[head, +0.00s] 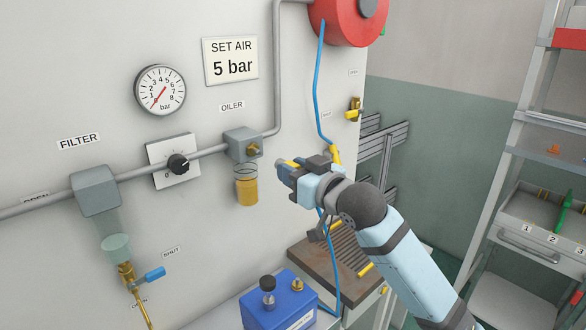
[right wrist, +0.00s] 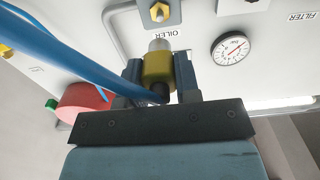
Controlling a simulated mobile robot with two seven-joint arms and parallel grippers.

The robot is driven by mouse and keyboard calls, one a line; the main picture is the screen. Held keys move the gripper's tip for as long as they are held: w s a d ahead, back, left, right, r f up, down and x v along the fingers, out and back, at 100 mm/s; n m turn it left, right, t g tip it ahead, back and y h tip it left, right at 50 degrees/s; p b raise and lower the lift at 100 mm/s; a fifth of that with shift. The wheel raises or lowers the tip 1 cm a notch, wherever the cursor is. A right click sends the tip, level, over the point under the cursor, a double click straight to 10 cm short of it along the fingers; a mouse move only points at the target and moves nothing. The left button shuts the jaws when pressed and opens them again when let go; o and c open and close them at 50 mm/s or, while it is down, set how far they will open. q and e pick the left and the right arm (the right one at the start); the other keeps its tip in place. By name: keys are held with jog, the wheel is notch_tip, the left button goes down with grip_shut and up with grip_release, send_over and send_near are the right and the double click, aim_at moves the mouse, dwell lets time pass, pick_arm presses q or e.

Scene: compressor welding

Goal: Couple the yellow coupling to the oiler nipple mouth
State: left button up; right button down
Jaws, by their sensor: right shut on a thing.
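The oiler (head: 243,143) is a grey block on the wall pipe, with an amber bowl below it. Its brass nipple (head: 253,149) faces outward; it also shows at the top of the right wrist view (right wrist: 159,12). My right gripper (head: 287,168) is shut on the yellow coupling (right wrist: 158,68), right of the oiler in the head view. The coupling's silver end (right wrist: 160,45) points toward the nipple, and a gap shows between them. Most of the coupling is hidden by the fingers in the head view. My left gripper is not in view.
A blue hose (right wrist: 75,50) runs close beside the right gripper. A red reel (head: 345,20) hangs above. A gauge (head: 160,90), regulator knob (head: 178,164) and filter (head: 95,190) line the wall. A blue box (head: 278,302) stands below; a shelf rack is at right.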

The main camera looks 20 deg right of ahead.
aim_at(259, 152)
jog(key=shift+p+x, duration=0.8)
jog(key=shift+x, duration=2.2)
jog(key=shift+w+r, duration=0.1)
jog(key=shift+w, duration=0.05)
jog(key=shift+w+a+p, duration=0.25)
jog(key=shift+w+p, duration=0.1)
jog(key=shift+w, duration=0.25)
jog(key=shift+w+a, duration=0.2)
jog(key=shift+w, duration=0.3)
jog(key=shift+w, duration=0.1)
jog(key=shift+p, duration=0.55)
jog(key=c, duration=0.8)
grip_release()
